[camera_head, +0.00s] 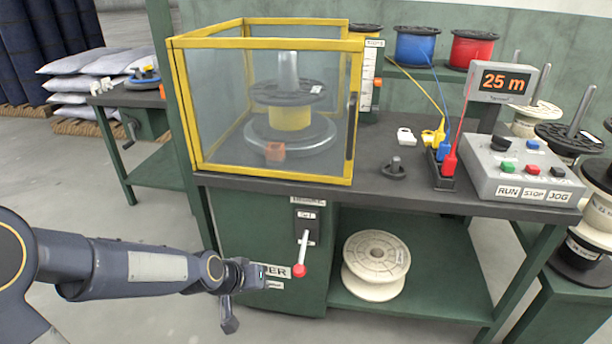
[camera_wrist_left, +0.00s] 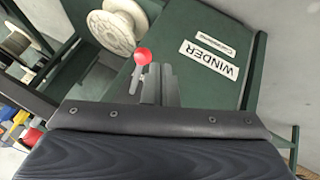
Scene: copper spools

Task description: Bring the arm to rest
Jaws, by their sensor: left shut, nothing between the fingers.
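My left arm comes in from the left in the head view, and its gripper (camera_head: 229,322) hangs low in front of the green winder cabinet (camera_head: 262,250). The gripper is shut and empty, with its fingers pointing down. In the left wrist view the shut fingers (camera_wrist_left: 158,84) show before the cabinet, close in the picture to the red ball of the lever (camera_wrist_left: 143,56). The lever (camera_head: 302,252) hangs down on the cabinet front, and the gripper is apart from it in the head view. My right gripper is not in view.
A yellow-framed guard box (camera_head: 263,42) on the bench encloses a spool with yellow wire (camera_head: 290,117). A control box (camera_head: 525,170) stands at the bench's right, under a display (camera_head: 503,82) reading 25 m. A white spool (camera_head: 376,265) lies on the lower shelf. Open floor is at lower left.

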